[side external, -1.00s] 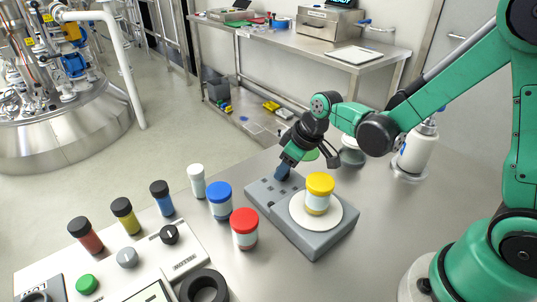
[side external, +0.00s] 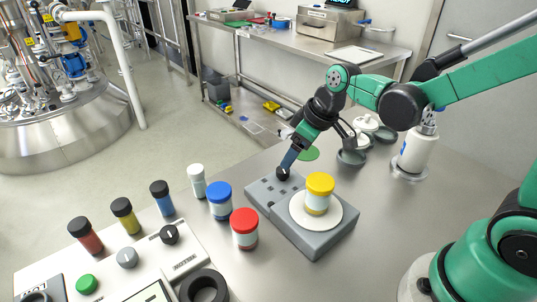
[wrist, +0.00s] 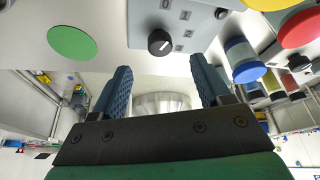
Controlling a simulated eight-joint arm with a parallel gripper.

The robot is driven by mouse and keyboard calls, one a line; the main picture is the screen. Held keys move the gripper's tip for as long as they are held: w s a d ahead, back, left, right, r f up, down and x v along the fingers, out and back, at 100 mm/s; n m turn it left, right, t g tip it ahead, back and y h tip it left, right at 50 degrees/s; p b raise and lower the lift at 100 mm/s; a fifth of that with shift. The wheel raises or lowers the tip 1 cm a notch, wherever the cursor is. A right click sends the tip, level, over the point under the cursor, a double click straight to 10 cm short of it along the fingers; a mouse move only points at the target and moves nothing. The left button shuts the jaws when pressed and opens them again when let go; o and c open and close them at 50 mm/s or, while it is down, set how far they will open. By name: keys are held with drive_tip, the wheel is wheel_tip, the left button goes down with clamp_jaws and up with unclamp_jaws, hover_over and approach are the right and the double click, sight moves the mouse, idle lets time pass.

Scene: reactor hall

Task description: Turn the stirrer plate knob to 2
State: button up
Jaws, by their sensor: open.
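The grey stirrer plate (side external: 328,237) lies on the steel bench with a round white top. A yellow-lidded jar (side external: 319,193) stands on the white top. My gripper (side external: 288,163) is just above and behind the knob in the side view. In the wrist view my gripper (wrist: 160,75) has its two blue fingers wide apart, with nothing between them; the knob appears beyond the tips.
A blue-lidded jar (side external: 219,200), a red-lidded jar (side external: 244,228) and a white-capped vial (side external: 197,181) stand close left of the plate. A green disc (side external: 308,154) lies behind it. Grey and white dishes (side external: 352,156) stand behind right. Bench front right is clear.

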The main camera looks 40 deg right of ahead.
sight(283, 174)
drive_tip(key=shift+s+r, duration=0.1)
drive_tip(key=shift+r, duration=0.1)
drive_tip(key=n, duration=0.2)
drive_tip(key=w+n+g, duration=0.1)
drive_tip(key=n, duration=0.1)
drive_tip(key=n+g, duration=0.1)
drive_tip(key=shift+w+a+n+h, duration=0.3)
drive_tip(key=shift+w+n, duration=0.05)
drive_tip(key=shift+n, duration=0.05)
drive_tip(key=n+g, duration=0.1)
drive_tip(key=n, duration=0.2)
drive_tip(key=w+n+g+h, duration=0.1)
drive_tip(key=n, duration=0.1)
drive_tip(key=shift+a+n, duration=0.2)
drive_tip(key=shift+n, duration=0.2)
drive_tip(key=shift+f, duration=2.7)
clamp_jaws()
